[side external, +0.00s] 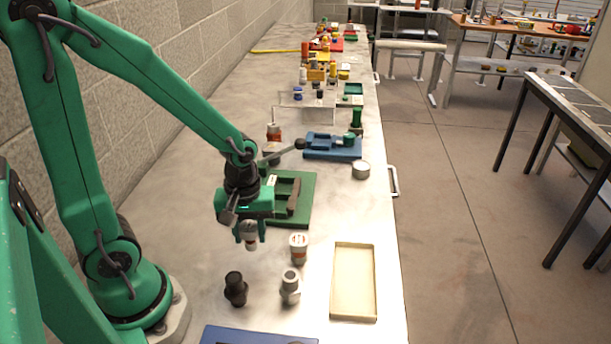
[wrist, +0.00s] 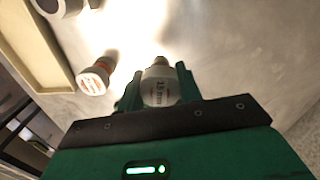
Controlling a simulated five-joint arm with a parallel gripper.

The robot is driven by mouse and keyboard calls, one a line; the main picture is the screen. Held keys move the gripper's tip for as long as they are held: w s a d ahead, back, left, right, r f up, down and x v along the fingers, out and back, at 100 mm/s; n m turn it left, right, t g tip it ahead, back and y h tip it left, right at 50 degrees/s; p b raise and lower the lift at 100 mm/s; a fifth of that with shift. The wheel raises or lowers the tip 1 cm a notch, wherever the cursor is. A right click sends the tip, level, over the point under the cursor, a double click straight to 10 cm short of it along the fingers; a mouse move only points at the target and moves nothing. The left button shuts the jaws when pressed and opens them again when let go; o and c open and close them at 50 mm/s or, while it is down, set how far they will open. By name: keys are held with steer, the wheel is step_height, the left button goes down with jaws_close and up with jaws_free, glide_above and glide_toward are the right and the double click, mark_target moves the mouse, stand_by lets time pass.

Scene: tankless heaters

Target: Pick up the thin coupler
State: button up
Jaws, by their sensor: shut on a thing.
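My gripper (side external: 250,236) is shut on a white coupler with a 15 mm marking and a narrow metal tip (wrist: 161,85). A similar white fitting with a red-orange label (side external: 299,247) stands on the bench to the right of my gripper, and also shows in the wrist view (wrist: 95,78).
A black fitting (side external: 236,288) and a grey fitting (side external: 290,286) stand in front. A shallow cream tray (side external: 335,280) lies at the right bench edge. A green fixture (side external: 306,205) lies behind my gripper, and a blue one (side external: 330,153) lies farther back. Bare bench lies between the fittings.

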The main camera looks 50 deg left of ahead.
mark_target(249, 226)
steer(key=shift+r, duration=2.7)
steer(key=w+d+r+n, duration=0.2)
steer(key=w+n, duration=0.8)
steer(key=n, duration=0.9)
steer(key=shift+d+r, duration=0.15)
steer(key=shift+r, duration=0.5)
steer(key=w+a+f, duration=0.1)
steer(key=a+f, duration=0.1)
steer(key=a, duration=0.1)
steer(key=w+a+f, duration=0.1)
steer(key=a+f, duration=0.1)
steer(key=a, duration=0.2)
steer(key=w+a+f, duration=0.1)
steer(key=a+f, duration=0.2)
steer(key=a, duration=0.1)
steer(key=shift+w+a, duration=0.1)
steer(key=shift+w, duration=0.15)
steer(key=shift+f, duration=2)
